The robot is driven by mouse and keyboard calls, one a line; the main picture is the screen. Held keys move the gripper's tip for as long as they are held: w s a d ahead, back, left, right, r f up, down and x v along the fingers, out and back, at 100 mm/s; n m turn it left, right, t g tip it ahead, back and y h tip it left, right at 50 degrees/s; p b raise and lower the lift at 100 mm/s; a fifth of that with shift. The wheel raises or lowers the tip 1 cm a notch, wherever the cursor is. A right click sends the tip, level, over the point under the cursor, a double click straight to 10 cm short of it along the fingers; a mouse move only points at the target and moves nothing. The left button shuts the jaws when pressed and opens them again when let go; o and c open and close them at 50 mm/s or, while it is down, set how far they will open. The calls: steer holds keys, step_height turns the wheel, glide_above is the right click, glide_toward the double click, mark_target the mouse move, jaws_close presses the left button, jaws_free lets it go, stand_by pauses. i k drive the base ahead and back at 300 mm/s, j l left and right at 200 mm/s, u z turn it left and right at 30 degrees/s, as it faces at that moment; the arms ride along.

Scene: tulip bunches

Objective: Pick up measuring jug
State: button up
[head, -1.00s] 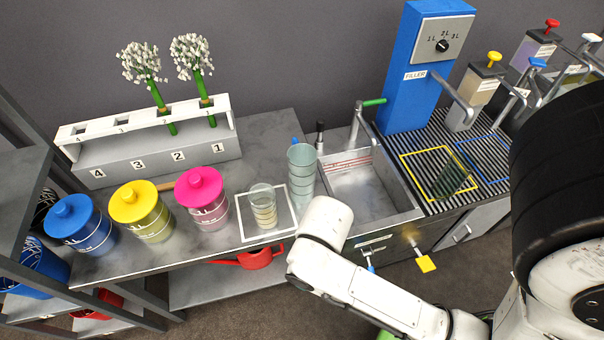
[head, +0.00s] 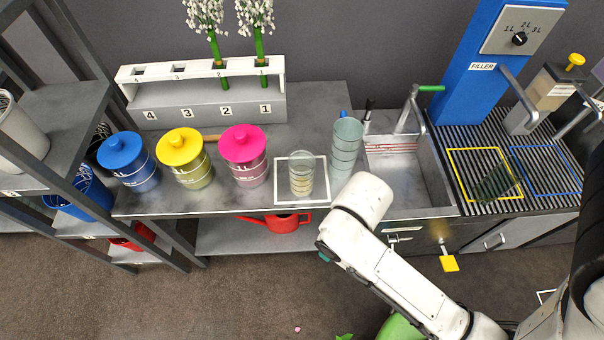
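A clear measuring jug (head: 301,176) with yellowish graduation lines stands upright inside a white square outline (head: 284,198) on the grey counter. A taller greenish clear vessel (head: 345,148) with ring marks stands just right of it. My white arm comes in from the lower right, and its bent part lies in front of the counter's edge, right of the jug. My gripper does not show, so I cannot see where its fingers are. Nothing visible of my arm touches the jug.
Pink (head: 243,156), yellow (head: 184,158) and blue (head: 128,160) lidded canisters stand left of the jug. A sink (head: 405,178) and blue filler (head: 470,60) are to the right. A numbered rack (head: 210,108) holds white flower bunches behind. A shelf frame stands at far left.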

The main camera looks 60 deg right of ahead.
mark_target(349, 132)
steer(key=k+l+u, duration=0.2)
steer(key=l, duration=0.15)
steer(key=k+l+u, duration=0.2)
steer(key=l, duration=0.15)
steer(key=k+l+u, duration=0.25)
steer(key=i+l, duration=0.1)
